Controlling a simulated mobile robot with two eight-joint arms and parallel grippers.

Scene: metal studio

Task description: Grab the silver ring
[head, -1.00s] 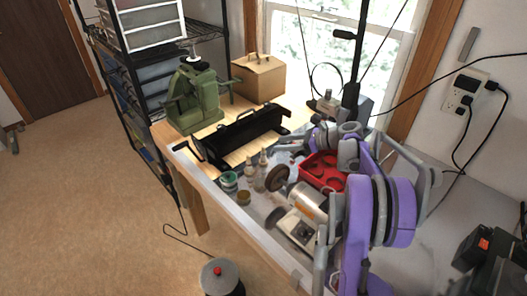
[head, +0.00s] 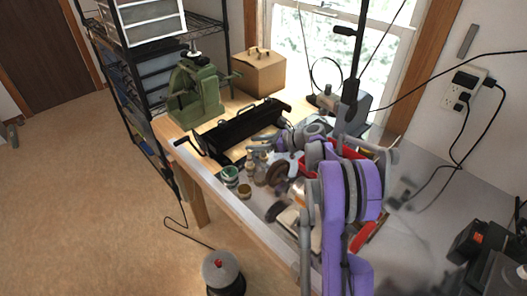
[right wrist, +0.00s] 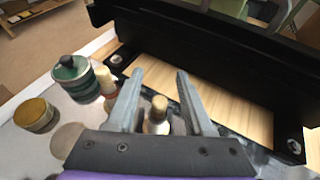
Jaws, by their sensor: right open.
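I cannot make out a silver ring in either view; it may be hidden or too small to tell. My right gripper (head: 254,143) is over the workbench, near the small bottles and the black machine's front edge. In the right wrist view its fingers (right wrist: 158,76) are spread apart, with nothing clamped between them. A small bottle with a tan cap (right wrist: 157,108) shows between and beyond the fingers; I see no contact. My left gripper is in neither view.
A black roller machine (head: 240,128) lies just beyond the gripper. A green-lidded jar (head: 230,175) and a yellow-lidded jar (head: 244,191) stand at the bench's front edge. My arm partly covers a red tray (head: 365,152).

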